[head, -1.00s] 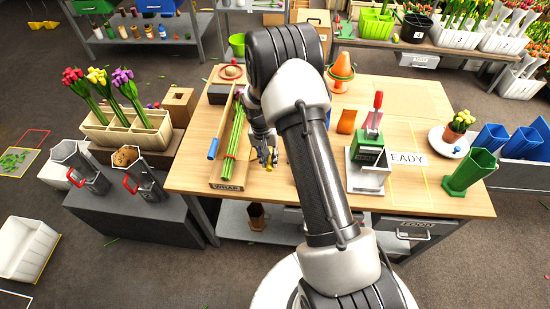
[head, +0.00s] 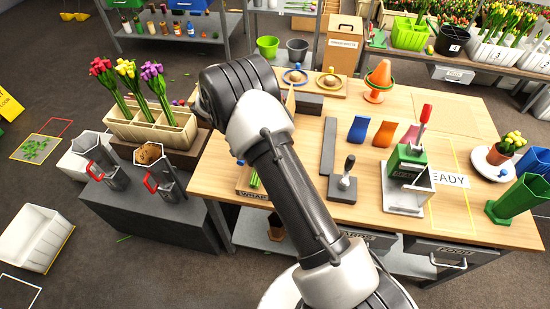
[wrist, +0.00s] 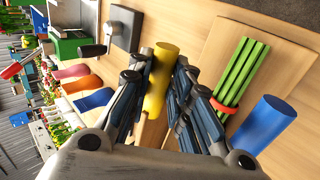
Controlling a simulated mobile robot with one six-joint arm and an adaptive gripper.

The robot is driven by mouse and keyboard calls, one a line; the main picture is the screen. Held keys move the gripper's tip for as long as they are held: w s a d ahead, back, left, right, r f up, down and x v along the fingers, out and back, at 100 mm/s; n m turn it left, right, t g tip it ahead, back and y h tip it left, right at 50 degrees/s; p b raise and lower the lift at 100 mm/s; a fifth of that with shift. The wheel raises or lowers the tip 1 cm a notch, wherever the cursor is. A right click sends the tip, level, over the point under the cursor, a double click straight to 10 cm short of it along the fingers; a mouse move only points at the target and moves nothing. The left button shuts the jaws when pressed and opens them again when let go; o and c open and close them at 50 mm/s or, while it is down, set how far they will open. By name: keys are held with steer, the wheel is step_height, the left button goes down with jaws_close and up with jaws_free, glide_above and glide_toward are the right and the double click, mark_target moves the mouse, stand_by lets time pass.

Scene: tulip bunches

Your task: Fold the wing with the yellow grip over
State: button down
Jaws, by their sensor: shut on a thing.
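My gripper (wrist: 160,85) is shut on the yellow grip (wrist: 160,70), which stands between the fingers in the wrist view. In that view the green stems (wrist: 243,75) lie on the wood to the right, with a red band (wrist: 228,105) around them. The blue grip (wrist: 262,125) is beyond the stems, lower right. In the head view my arm hides the gripper, the yellow grip and most of the wrap board (head: 250,193). A thin wooden edge (head: 290,101) stands up beside my arm there; I cannot tell whether it is a wing.
A dark tool with a black handle (head: 345,180) stands right of my arm. A green press with a red lever (head: 410,160) is farther right. A flower crate (head: 150,128) is at left.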

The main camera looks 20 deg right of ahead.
steer(key=shift+a+f, duration=0.5)
steer(key=shift+f, duration=0.2)
steer(key=c, duration=1.8)
jaws_free()
steer(key=shift+c, duration=0.2)
steer(key=o, duration=0.4)
steer(key=shift+w, duration=0.25)
steer(key=shift+r, duration=0.15)
steer(key=shift+w+r, duration=0.1)
steer(key=v, duration=1.1)
steer(key=shift+w+a+r, duration=0.2)
steer(key=shift+a+r, duration=0.05)
steer(key=shift+r, duration=0.05)
